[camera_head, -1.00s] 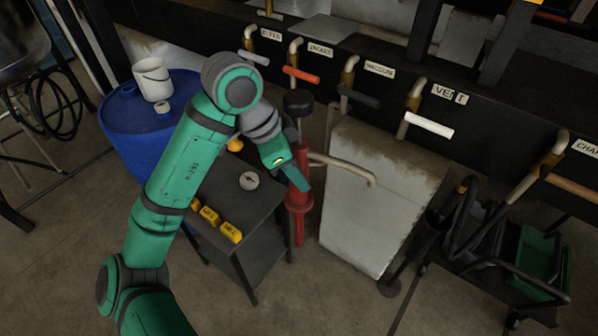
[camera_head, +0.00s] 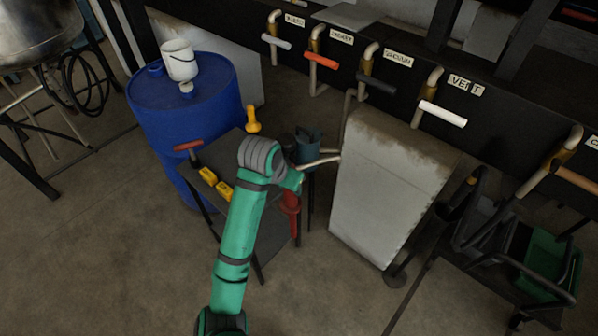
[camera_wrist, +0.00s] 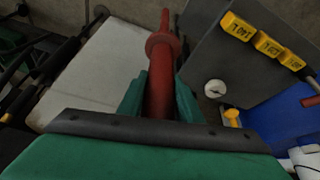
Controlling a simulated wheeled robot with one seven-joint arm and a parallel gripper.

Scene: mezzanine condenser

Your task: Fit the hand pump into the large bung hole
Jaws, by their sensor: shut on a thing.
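The red hand pump (camera_head: 290,203) hangs roughly upright beside the dark side table, with its dark top partly hidden by my arm. My gripper (camera_wrist: 158,95) is shut around its red barrel; a flange and thinner tube show beyond the fingers in the wrist view. The blue drum (camera_head: 183,115) stands to the left of the pump, apart from it. On its top I see a blue raised fitting (camera_head: 155,68) at the left rear. I cannot make out which spot is the large bung hole.
The dark table (camera_wrist: 228,62) carries yellow blocks (camera_head: 207,177), a round gauge (camera_wrist: 215,88) and a red-handled tool (camera_head: 188,146). A grey-white box (camera_head: 385,190) stands close to the pump's right. Labelled valve pipes line the back.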

